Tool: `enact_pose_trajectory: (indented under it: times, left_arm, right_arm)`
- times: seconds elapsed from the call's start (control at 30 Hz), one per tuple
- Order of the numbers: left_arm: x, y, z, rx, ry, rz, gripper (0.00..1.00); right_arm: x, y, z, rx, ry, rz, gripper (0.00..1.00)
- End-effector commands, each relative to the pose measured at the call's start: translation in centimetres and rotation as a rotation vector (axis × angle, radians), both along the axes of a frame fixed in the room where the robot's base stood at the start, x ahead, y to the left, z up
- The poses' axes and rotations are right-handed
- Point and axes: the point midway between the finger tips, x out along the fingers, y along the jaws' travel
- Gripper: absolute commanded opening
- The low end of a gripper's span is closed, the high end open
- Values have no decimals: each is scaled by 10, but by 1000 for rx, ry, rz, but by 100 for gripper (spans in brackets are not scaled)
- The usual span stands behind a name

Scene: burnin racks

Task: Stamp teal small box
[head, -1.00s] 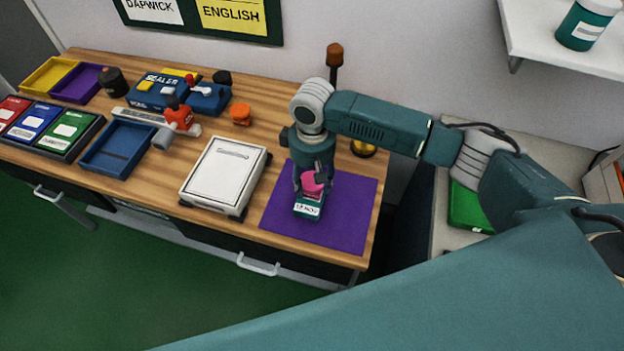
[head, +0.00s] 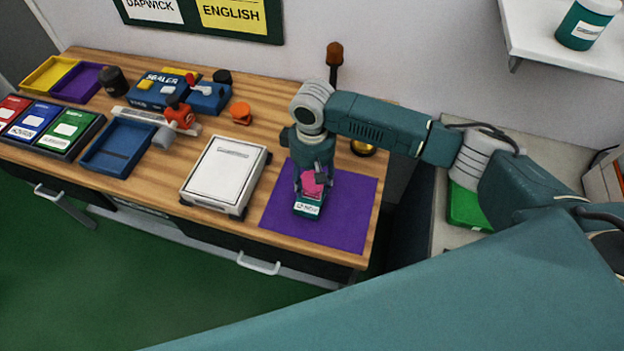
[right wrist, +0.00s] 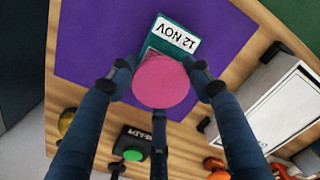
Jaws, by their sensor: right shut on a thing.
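The teal small box (head: 309,208) lies on the purple mat (head: 350,213), with a white label at its near end. In the right wrist view the box (right wrist: 158,43) shows the label text "12 NOV". My right gripper (head: 312,180) is shut on a pink stamp (head: 313,185) and points down over the box. The stamp's round pink top (right wrist: 161,80) sits between the fingers in the right wrist view and hides part of the box. The stamp looks down at the box's top; I cannot tell whether it touches. My left gripper is not in view.
A white flat device (head: 225,176) stands left of the mat. A gold-based item (head: 363,149) stands behind the mat.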

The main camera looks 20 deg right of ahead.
Motion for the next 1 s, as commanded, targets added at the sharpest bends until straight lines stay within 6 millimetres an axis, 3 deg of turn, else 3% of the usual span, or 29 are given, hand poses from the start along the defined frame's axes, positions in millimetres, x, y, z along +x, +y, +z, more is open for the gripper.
enact_pose_trajectory:
  times: [1.0]
  left_arm:
    - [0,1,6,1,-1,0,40]
  right_arm:
    - [-1,0,-1,0,2,0,33]
